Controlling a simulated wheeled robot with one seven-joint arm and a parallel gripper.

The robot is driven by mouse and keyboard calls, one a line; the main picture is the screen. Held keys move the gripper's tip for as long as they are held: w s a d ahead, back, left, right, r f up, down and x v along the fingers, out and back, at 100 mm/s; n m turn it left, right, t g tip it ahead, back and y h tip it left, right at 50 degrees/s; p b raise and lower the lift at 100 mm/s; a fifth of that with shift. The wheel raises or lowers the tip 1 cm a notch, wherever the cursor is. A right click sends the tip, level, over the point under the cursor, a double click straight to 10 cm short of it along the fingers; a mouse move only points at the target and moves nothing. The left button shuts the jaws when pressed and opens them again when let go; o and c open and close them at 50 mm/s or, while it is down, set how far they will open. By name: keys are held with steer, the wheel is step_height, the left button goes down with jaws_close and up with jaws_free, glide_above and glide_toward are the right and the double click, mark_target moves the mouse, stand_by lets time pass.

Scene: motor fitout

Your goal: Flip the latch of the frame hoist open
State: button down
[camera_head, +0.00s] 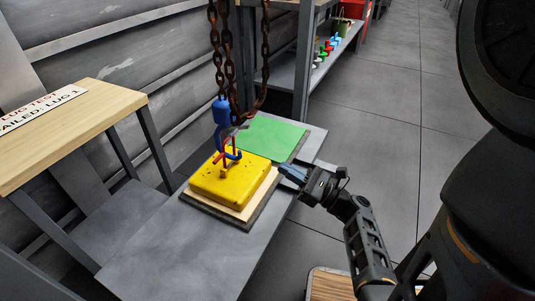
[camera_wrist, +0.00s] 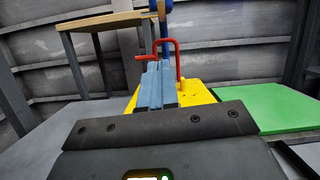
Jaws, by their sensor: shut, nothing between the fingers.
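The frame hoist's blue hook block (camera_head: 221,111) hangs on rusty chains above a yellow block (camera_head: 215,187). A thin bent red piece, seemingly the latch (camera_head: 234,144), sits at the blue hook, just above the yellow block. In the wrist view the red latch (camera_wrist: 177,47) rises behind my fingertips, below the blue hook (camera_wrist: 163,18). My gripper (camera_head: 282,168) is beside the right edge of the yellow block, apart from the latch. Its blue-grey fingers (camera_wrist: 157,66) are together and empty. They hide part of the latch's lower end and of the yellow block in the wrist view.
The yellow block lies on a wooden board (camera_head: 245,213) and dark mat on a grey bench (camera_head: 165,250). A green sheet (camera_head: 275,137) lies behind. A wooden-topped table (camera_head: 60,130) stands at left, a shelf with coloured parts (camera_head: 325,50) at the back. The floor at right is clear.

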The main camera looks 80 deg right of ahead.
steer(key=s+m+t, duration=0.1)
steer(key=b, duration=0.1)
glide_toward(247, 128)
steer(key=w+d+f, duration=0.2)
steer(key=w, duration=0.2)
steer(key=r, duration=0.1)
steer(key=w+r, duration=0.1)
steer(key=shift+w+d+r, duration=0.1)
steer(key=shift+w+r, duration=0.15)
steer(key=shift+r, duration=0.05)
steer(key=shift+w+r+h, duration=0.15)
steer(key=shift+r+h, duration=0.15)
steer(key=shift+r, duration=0.1)
steer(key=shift+r, duration=0.1)
